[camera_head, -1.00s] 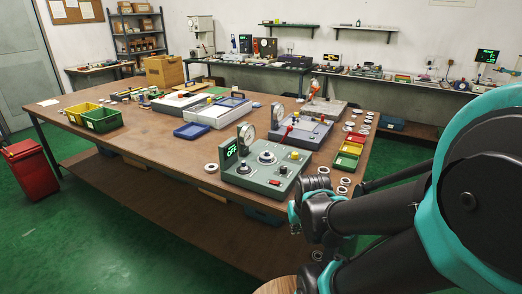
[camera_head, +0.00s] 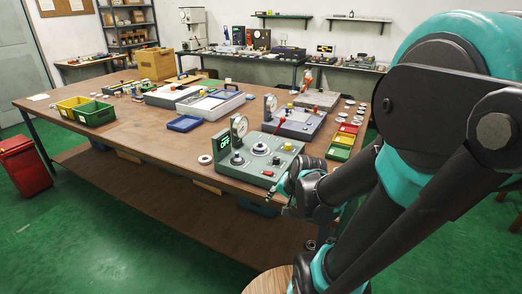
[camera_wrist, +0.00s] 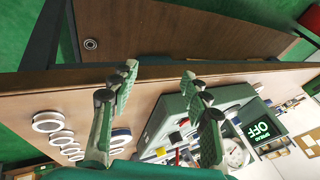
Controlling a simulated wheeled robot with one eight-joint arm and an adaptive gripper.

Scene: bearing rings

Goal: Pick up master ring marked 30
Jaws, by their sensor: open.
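My gripper (camera_wrist: 158,75) is open and empty in the wrist view, its two green fingers apart over the near edge of the table. Several pale metal rings lie on the tabletop left of the fingers there, the largest being a ring (camera_wrist: 47,121) at the left. Another ring (camera_wrist: 120,137) shows beside the left finger. No marking is readable, so I cannot tell which is the master ring marked 30. In the head view my gripper (camera_head: 287,188) is small and partly hidden by my arm, by the table's front right corner.
A green-grey instrument (camera_head: 260,157) with an OFF display stands close to my gripper. A separate white ring (camera_head: 205,160) lies left of it. Red, yellow and green trays (camera_head: 343,141) stand at the right. A ring (camera_wrist: 90,44) lies on the lower shelf.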

